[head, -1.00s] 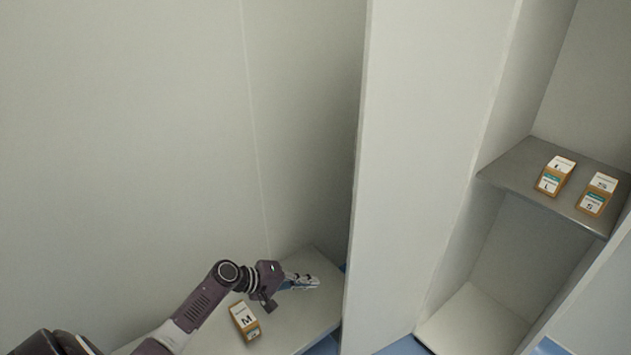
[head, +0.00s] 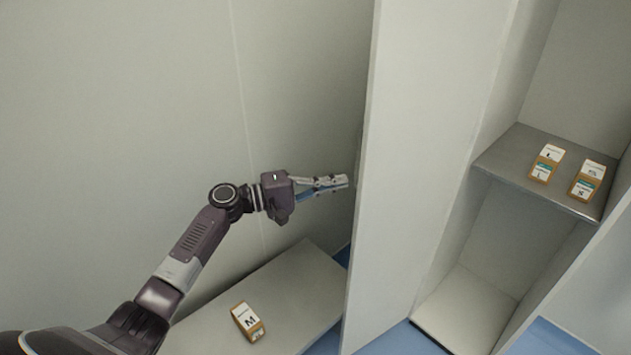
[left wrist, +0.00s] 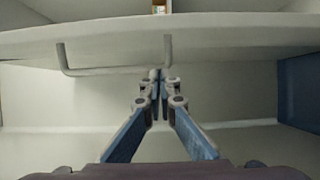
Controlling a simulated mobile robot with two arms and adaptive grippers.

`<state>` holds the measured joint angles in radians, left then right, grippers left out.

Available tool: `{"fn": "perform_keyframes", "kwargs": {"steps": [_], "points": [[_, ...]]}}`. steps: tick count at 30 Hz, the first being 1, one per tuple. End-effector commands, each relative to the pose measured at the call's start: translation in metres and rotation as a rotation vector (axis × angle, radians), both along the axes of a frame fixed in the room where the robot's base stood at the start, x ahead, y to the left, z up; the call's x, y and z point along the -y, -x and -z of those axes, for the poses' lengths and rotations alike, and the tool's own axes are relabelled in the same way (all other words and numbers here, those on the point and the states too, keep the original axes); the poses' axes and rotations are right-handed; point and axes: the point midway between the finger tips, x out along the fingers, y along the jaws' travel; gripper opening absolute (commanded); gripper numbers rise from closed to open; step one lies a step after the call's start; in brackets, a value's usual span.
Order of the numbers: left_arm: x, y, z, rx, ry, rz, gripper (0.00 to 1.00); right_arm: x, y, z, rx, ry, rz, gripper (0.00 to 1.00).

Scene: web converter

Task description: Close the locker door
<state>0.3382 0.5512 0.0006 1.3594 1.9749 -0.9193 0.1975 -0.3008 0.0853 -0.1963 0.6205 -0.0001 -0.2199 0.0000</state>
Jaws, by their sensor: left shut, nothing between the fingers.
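The locker door (head: 420,150) stands open as a tall pale panel in the middle of the head view, with the open locker (head: 490,225) to its right. My left gripper (head: 346,181) is shut and empty, just left of the door, with its fingertips close to the door's left edge; I cannot tell if they touch. In the left wrist view the shut fingers (left wrist: 158,76) point at the door (left wrist: 230,38), which runs across the top. A bar handle (left wrist: 110,72) on the door lies around the fingertips' height. My right gripper is not in view.
Inside the locker, a grey shelf (head: 510,160) holds two small boxes (head: 545,164) (head: 587,180). A low grey surface (head: 295,285) at the lower left bears a box marked M (head: 248,321). A pale wall (head: 120,130) stands behind my left arm. Blue floor shows below.

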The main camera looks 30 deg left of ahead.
Motion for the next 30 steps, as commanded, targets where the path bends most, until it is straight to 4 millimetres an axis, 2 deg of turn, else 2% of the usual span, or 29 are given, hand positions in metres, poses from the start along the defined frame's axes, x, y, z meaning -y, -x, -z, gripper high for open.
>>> {"fn": "perform_keyframes", "kwargs": {"steps": [1,3,7,12,24,27,30], "points": [[0.008,-0.007,-0.004,0.001,0.001,0.002,0.0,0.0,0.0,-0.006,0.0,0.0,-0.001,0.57],[0.018,0.004,-0.003,-0.003,-0.001,0.003,0.0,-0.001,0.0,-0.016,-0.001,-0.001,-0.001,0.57],[0.031,0.012,-0.002,-0.002,-0.001,0.002,0.0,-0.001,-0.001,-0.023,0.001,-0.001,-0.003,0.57],[0.039,0.016,0.0,-0.001,-0.001,0.001,0.0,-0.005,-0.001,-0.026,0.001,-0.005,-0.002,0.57],[0.041,0.017,0.001,-0.001,-0.001,-0.001,0.0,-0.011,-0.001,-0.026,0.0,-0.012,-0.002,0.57],[0.048,0.018,-0.001,-0.001,0.001,-0.008,0.0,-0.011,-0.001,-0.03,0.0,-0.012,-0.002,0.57],[0.063,0.019,-0.002,-0.001,0.002,-0.021,0.0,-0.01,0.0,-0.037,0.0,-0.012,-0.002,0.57]]}}
